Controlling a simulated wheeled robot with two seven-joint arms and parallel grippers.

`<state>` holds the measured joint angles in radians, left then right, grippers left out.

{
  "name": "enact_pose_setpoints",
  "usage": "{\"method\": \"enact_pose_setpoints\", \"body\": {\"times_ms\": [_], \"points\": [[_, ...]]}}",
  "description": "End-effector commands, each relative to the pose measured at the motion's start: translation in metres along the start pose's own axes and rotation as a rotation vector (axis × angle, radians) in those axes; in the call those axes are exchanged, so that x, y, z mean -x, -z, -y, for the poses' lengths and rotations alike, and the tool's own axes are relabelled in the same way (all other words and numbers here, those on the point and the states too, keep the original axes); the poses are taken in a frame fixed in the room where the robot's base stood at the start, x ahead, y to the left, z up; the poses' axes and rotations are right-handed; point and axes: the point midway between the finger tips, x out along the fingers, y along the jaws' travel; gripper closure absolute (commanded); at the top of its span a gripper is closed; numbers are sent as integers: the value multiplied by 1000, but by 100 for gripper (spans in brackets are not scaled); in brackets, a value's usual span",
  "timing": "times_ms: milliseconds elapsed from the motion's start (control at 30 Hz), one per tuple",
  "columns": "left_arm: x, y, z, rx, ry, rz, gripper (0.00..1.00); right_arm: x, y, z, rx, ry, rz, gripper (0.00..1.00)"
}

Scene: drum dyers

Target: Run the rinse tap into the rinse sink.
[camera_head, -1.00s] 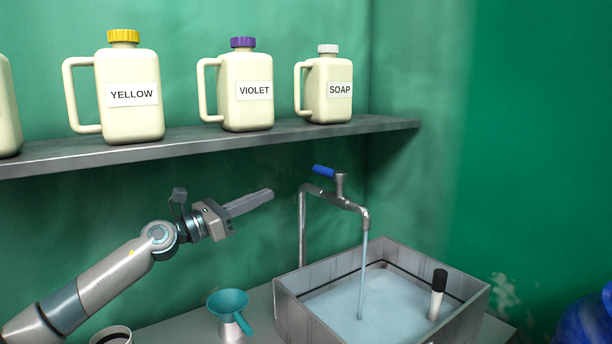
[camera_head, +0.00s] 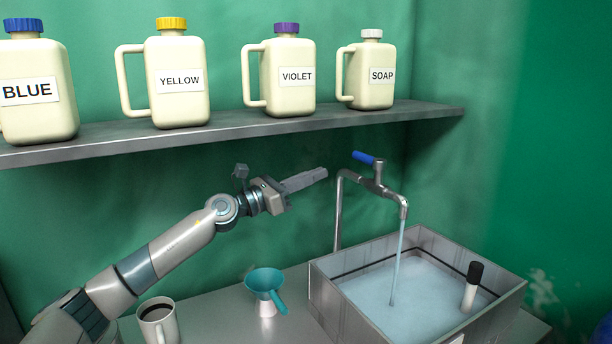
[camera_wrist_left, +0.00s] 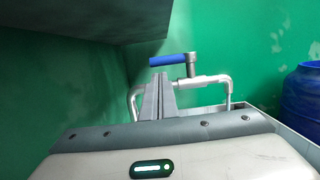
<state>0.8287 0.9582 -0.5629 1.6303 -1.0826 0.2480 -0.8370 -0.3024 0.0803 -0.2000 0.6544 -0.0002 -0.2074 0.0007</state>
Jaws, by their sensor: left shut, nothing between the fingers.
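The rinse tap (camera_head: 372,186) is a metal pipe with a blue lever handle (camera_head: 364,157). A stream of water (camera_head: 397,265) runs from its spout into the rinse sink (camera_head: 338,312). The sink is a grey metal basin with pale water in it. My left gripper (camera_head: 322,174) is shut and empty, to the left of the tap handle and apart from it in the head view. In the left wrist view, the shut fingers (camera_wrist_left: 158,92) point toward the tap, with the blue handle (camera_wrist_left: 172,59) just above their tips. My right gripper is not in view.
A black-and-white cylinder (camera_head: 471,287) stands in the sink. A teal funnel (camera_head: 265,282) and a mug of dark liquid (camera_head: 158,322) are on the counter. A shelf (camera_head: 230,128) with labelled jugs hangs above my left arm. A blue barrel (camera_wrist_left: 302,97) stands at the right.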

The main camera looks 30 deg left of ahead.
Motion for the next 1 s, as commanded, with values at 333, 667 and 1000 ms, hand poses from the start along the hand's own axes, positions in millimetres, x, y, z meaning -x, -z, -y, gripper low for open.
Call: {"method": "enact_pose_setpoints", "body": {"times_ms": [333, 667, 1000], "points": [[-58, -4, 1, 2, 2, 1, 100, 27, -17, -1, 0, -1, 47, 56], [-93, -1, 1, 0, 1, 0, 100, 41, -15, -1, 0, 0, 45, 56], [-98, 0, 0, -1, 0, -1, 100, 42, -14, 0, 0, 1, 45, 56]]}}
